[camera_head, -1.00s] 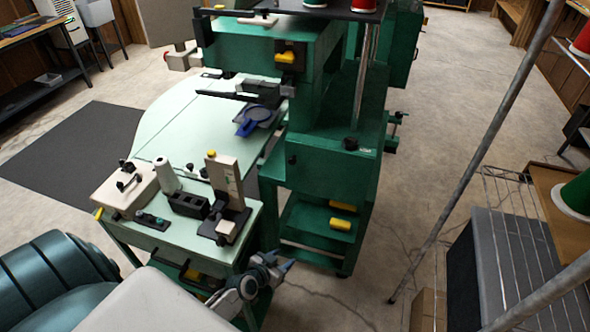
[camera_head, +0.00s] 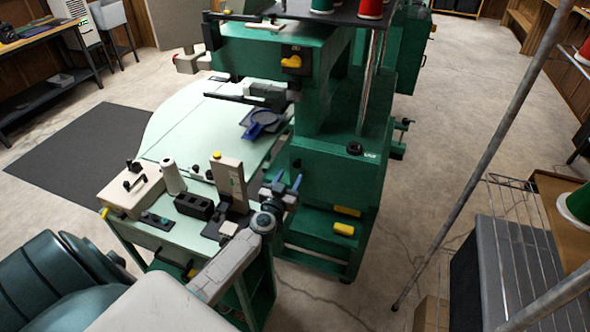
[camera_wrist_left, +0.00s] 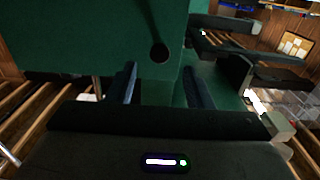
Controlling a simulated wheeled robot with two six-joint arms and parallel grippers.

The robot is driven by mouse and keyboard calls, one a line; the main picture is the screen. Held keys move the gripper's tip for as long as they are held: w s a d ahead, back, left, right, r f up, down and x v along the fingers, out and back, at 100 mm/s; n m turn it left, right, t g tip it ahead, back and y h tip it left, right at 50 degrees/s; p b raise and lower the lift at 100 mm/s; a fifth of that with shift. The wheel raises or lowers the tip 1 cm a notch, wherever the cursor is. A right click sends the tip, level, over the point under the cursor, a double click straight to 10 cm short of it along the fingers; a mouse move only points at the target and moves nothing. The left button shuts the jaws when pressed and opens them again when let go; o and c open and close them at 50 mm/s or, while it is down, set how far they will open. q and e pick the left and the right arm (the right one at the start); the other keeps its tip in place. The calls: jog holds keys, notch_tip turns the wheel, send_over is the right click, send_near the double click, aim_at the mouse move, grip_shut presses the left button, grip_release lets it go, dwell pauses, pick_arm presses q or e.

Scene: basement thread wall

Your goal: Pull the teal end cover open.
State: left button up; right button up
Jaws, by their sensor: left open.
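The teal-green end cover (camera_head: 335,182) appears to be the upright panel on the machine's near end, and it looks closed. A small dark round knob (camera_head: 297,163) sits at its upper left. In the left wrist view the green panel (camera_wrist_left: 100,38) fills the upper left, with a dark round spot (camera_wrist_left: 159,52), perhaps the knob, just beyond the fingers. My left gripper (camera_head: 287,182) is open and empty in front of the panel's left edge, below the knob. Its two fingers (camera_wrist_left: 162,88) point at the panel, with nothing between them. My right gripper is out of view.
A pale green table (camera_head: 160,237) with a cream box (camera_head: 130,192), a white cone (camera_head: 173,177) and an upright beige block (camera_head: 229,178) stands left of my gripper. Yellow-handled parts (camera_head: 344,229) sit below the panel. A grey pole (camera_head: 480,160) and a rack stand right; floor between is clear.

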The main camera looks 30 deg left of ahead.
aim_at(296, 166)
pick_arm(q)
jog(key=b+x, duration=0.1)
jog(key=x, duration=0.4)
jog(key=shift+w, duration=0.35)
grip_shut()
